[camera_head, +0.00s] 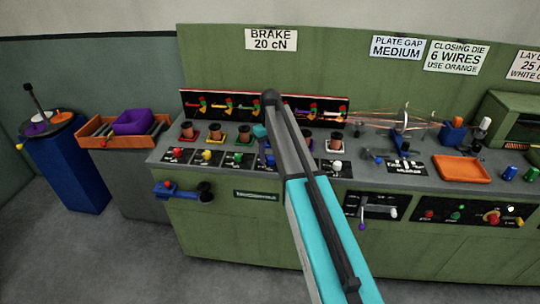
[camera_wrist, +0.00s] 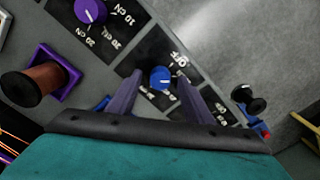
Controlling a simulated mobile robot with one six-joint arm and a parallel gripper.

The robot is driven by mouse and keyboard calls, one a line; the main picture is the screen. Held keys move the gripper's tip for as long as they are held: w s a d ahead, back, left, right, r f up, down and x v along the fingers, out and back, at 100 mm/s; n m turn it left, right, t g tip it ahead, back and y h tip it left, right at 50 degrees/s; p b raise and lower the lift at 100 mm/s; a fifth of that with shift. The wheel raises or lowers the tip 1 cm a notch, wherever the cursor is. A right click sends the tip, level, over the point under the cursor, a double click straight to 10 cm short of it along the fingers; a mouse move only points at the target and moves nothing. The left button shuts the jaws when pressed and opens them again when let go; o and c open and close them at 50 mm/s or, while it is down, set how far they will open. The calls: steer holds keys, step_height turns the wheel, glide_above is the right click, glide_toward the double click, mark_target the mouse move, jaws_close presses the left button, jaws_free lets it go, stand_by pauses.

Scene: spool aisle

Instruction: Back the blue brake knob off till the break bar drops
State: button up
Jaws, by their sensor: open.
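In the wrist view the blue brake knob (camera_wrist: 160,77) sits on a black dial plate with OFF printed beside it. A pale pointer line shows on the knob. My gripper (camera_wrist: 159,75) is open, with one finger on each side of the knob; I cannot tell whether either finger touches it. Small coloured bars stand along a black back panel (camera_head: 225,106); my arm hides part of this row, and I cannot pick out the blue knob's break bar.
A purple knob (camera_wrist: 90,10) and a copper spool on a purple base (camera_wrist: 66,92) are near the gripper. A sign (camera_head: 271,39) reads BRAKE 20 cN. Copper spools line the bench, and an orange tray (camera_head: 462,169) lies right. Open floor is in front.

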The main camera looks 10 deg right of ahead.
mark_target(271, 158)
steer(key=shift+r, duration=0.2)
step_height(271, 158, up, 14)
steer(key=b, duration=0.3)
steer(key=shift+f, duration=0.25)
steer(key=shift+s+f, duration=0.1)
stand_by(0.5)
